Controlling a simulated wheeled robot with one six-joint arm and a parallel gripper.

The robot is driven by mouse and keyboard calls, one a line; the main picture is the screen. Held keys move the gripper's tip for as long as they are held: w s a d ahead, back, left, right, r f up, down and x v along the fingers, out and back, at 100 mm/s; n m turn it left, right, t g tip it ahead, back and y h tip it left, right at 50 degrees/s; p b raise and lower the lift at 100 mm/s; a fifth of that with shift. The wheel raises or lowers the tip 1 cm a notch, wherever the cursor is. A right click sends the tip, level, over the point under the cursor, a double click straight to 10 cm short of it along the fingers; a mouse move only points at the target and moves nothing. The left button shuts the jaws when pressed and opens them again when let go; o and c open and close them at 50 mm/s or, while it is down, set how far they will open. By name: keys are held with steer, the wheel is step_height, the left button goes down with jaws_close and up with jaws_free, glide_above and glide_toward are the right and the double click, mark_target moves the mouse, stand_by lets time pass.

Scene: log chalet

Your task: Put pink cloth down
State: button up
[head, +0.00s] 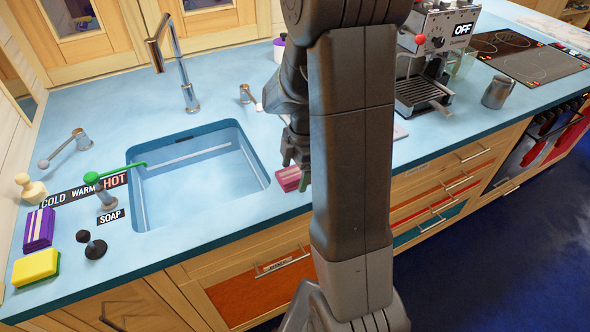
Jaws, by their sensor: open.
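The pink cloth (288,178) lies on the blue counter (225,108) just right of the sink, at the counter's front edge. It looks like a folded, striped stack, and its right part is hidden behind my arm. My gripper (290,158) is directly above the cloth, pointing down, with its fingers close to the cloth's top. The gripper is open. I cannot tell whether the fingertips touch the cloth, since my arm covers much of this area.
The sink (200,175) with its tall tap (180,65) is left of my gripper. A yellow sponge (36,267), a purple cloth stack (39,230) and a black stopper-like knob (92,244) stand at the left. The coffee machine (425,70) and a metal jug (497,91) stand right.

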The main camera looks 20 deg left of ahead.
mark_target(292, 174)
steer(key=shift+r, duration=0.1)
step_height(292, 174, up, 12)
steer(key=w+d, duration=0.1)
steer(key=shift+w+d, duration=0.15)
steer(key=shift+w, duration=0.1)
steer(key=f, duration=0.4)
steer(key=s+a+f, duration=0.1)
steer(key=f, duration=0.7)
steer(key=shift+s+a+f, duration=0.15)
steer(key=shift+s+f, duration=0.15)
steer(key=shift+f, duration=0.1)
steer(key=shift+w+r, duration=0.1)
steer(key=shift+r, duration=2)
